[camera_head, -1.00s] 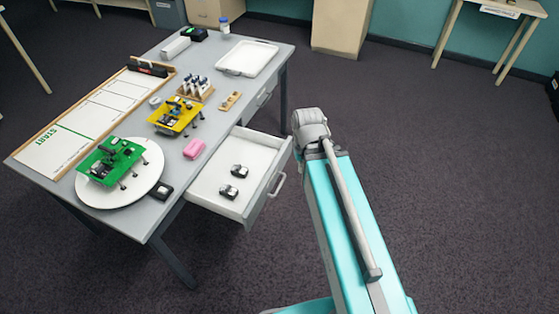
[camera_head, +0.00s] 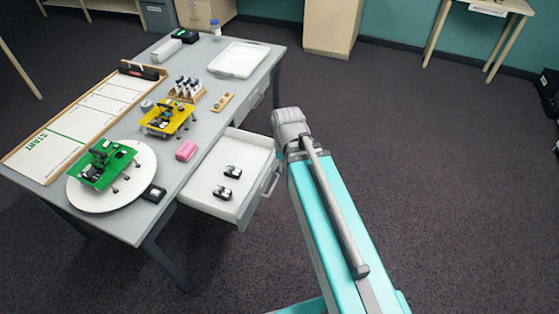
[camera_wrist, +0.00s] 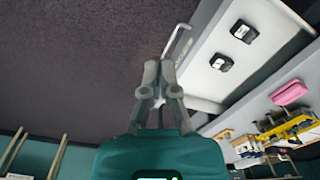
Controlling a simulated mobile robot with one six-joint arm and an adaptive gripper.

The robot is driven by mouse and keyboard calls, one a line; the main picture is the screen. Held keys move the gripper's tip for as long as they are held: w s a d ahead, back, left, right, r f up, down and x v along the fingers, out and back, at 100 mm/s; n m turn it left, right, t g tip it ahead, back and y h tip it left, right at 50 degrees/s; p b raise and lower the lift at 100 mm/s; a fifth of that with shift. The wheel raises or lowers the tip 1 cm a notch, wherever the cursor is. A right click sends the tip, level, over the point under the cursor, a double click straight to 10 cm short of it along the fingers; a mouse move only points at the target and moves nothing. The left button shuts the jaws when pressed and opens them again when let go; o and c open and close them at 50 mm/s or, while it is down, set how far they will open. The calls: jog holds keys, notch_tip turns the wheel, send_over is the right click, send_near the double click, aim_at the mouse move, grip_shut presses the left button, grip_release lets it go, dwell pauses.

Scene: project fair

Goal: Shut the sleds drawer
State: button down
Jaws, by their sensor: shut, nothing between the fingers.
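The open drawer (camera_head: 213,195) sticks out from the long side of the grey table (camera_head: 150,220). It is white inside and holds two small black-and-silver items (camera_head: 226,180). Its bar handle (camera_head: 270,182) is on the grey front panel. In the wrist view the drawer (camera_wrist: 240,70) is at the upper right, with its handle (camera_wrist: 178,40) just above my gripper. My gripper (camera_wrist: 160,68) is shut and empty, its fingertips together near the drawer's front; contact cannot be told. In the head view my arm hides the gripper.
On the table are a green sled (camera_head: 106,163) on a white disc, a yellow sled (camera_head: 167,118), a pink block (camera_head: 187,150), a white tray (camera_head: 239,59) and a START board (camera_head: 85,125). A second, closed drawer (camera_head: 257,95) is farther along. The floor right of my arm is clear.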

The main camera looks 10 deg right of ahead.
jog(key=w+d+f+m+t+y+b, duration=0.1)
jog(key=w+d+f+m+b, duration=0.3)
jog(key=w+m, duration=0.3)
jog(key=w+d+f+m+t+y+b, duration=0.1)
jog(key=w+d+f+m+b, duration=0.3)
jog(key=m, duration=1.2)
jog(key=shift+w+d+f+y+b, duration=0.5)
jog(key=shift+w+b, duration=0.5)
jog(key=shift+w, duration=0.65)
jog(key=shift+a+f, duration=0.15)
jog(key=shift+f, duration=0.05)
jog(key=b, duration=0.9)
send_near(273, 165)
jog(key=shift+x, duration=2.45)
jog(key=shift+s, duration=0.15)
